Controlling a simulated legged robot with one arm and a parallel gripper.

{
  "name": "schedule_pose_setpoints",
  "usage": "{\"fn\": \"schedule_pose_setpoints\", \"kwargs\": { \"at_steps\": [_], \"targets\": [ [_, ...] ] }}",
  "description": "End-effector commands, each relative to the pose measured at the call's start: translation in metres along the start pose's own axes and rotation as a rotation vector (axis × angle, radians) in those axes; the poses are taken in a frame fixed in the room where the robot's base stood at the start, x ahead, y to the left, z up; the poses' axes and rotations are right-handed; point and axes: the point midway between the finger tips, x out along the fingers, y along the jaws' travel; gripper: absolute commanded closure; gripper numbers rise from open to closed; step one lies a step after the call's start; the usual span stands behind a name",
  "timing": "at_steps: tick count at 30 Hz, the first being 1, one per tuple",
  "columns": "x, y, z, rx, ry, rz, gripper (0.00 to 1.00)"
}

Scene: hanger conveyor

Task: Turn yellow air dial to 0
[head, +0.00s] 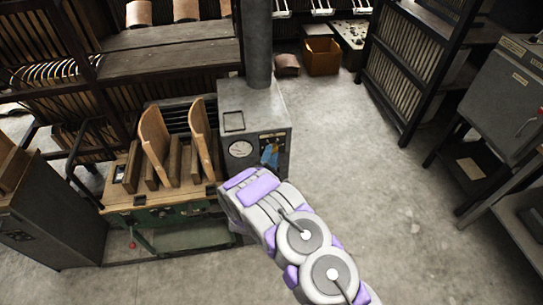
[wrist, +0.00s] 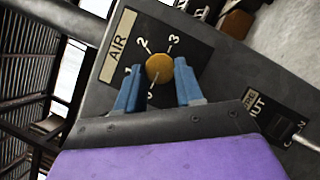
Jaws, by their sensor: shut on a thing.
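The yellow air dial (wrist: 158,68) is a round knob on a black plate in the wrist view. An AIR label (wrist: 118,46) and the numbers 1, 2 and 3 stand around it; a partly covered mark, seemingly 0, is below it. My gripper (wrist: 157,67) has its blue fingers on either side of the dial and is shut on it. A faint line on the dial runs down toward the lowest mark; its exact setting is hard to tell. In the head view my gripper (head: 270,155) is at the front of the grey machine (head: 252,105); the dial is too small to make out.
A white round gauge (head: 240,148) sits left of my gripper. In the wrist view a SHUT/OPEN switch plate (wrist: 277,120) is at the right. A wooden bench (head: 165,195) with upright boards stands left of the machine. The concrete floor (head: 350,180) to the right is clear.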

Motion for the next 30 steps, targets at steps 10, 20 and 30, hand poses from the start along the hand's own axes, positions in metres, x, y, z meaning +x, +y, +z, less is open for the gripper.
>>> {"fn": "schedule_pose_setpoints", "kwargs": {
  "at_steps": [10,20,30],
  "targets": [
    [-0.002,-0.004,-0.002,-0.006,0.007,-0.007,0.94],
    [-0.002,-0.001,0.001,-0.002,0.001,-0.002,0.38],
    [-0.012,0.001,0.001,0.001,0.001,0.0,0.38]
  ]
}}
